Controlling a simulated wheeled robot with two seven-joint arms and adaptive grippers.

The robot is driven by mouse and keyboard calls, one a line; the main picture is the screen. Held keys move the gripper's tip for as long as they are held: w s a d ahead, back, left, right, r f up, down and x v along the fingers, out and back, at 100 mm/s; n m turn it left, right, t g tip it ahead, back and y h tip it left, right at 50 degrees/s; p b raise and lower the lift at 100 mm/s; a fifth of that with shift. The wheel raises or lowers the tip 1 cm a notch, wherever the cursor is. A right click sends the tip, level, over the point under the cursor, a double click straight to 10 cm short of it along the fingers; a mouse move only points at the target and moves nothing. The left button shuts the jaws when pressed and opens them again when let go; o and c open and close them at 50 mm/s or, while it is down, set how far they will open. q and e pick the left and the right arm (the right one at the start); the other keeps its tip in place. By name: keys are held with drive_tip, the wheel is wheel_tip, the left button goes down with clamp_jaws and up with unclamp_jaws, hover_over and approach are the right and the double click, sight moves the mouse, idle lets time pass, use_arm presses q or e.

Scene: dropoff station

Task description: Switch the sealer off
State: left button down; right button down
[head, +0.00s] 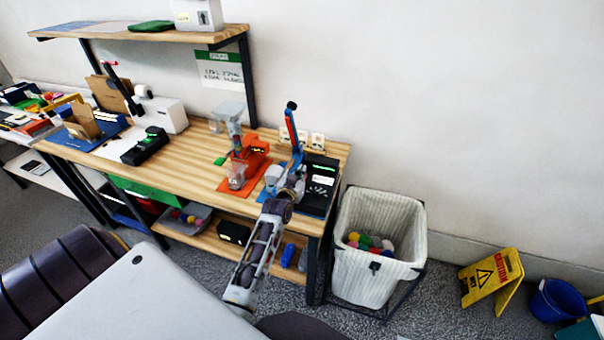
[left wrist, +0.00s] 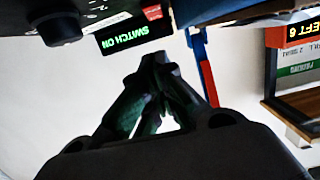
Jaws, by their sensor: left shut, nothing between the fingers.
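The sealer, as far as I can tell, is the black unit (head: 321,178) with a green-lit display at the right end of the wooden workbench. A blue-and-red upright lever (head: 294,135) with a black knob stands beside it. My left gripper (head: 290,183) is just left of the black unit, near the lever's foot, and partly blends with it. In the left wrist view, my left gripper's fingers (left wrist: 157,75) are shut and empty. A lit green "SWITCH ON" display (left wrist: 127,33) is ahead of them, and the lever (left wrist: 203,68) is to their right. Contact cannot be told. My right gripper is out of view.
An orange machine (head: 248,160) stands left of the gripper on the workbench (head: 190,165). A black box (head: 146,147) with a green display sits farther left. A white bin (head: 372,275) of coloured balls stands right of the bench, then a yellow caution sign (head: 493,280).

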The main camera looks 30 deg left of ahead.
use_arm(q)
drive_tip(key=shift+s+d+f, duration=0.1)
drive_tip(key=shift+s+d, duration=0.05)
drive_tip(key=shift+s, duration=0.4)
drive_tip(key=shift+s+d+f, duration=0.1)
drive_tip(key=shift+s, duration=0.45)
drive_tip(key=f+b+v, duration=0.1)
drive_tip(key=v, duration=0.5)
drive_tip(key=shift+s+r, duration=0.2)
drive_tip(key=shift+r, duration=0.15)
drive_tip(key=shift+d, duration=0.1)
